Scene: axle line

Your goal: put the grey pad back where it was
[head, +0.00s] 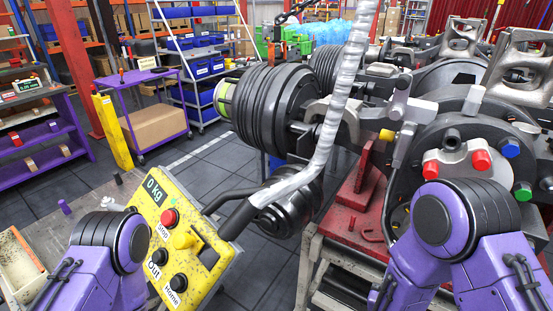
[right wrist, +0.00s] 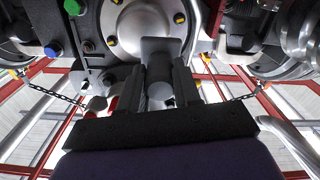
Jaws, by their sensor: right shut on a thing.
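In the right wrist view my right gripper (right wrist: 161,76) has its two dark fingers closed on either side of a grey block with a round stub, which appears to be the grey pad (right wrist: 160,48). The pad is in front of a silver hub (right wrist: 142,22) with yellow bolts; whether it touches the hub, I cannot tell. In the head view the purple links of both my arms show at the lower left and lower right, but neither gripper can be made out. The place where the pad was cannot be told for sure.
A blue cap (right wrist: 52,48) and a green cap (right wrist: 74,6) are left of the hub. In the head view, red caps (head: 481,160) sit on the machine at right. A yellow control box (head: 178,236) reading "0 kg" stands in front. A red-topped stand (head: 345,218) is in the middle.

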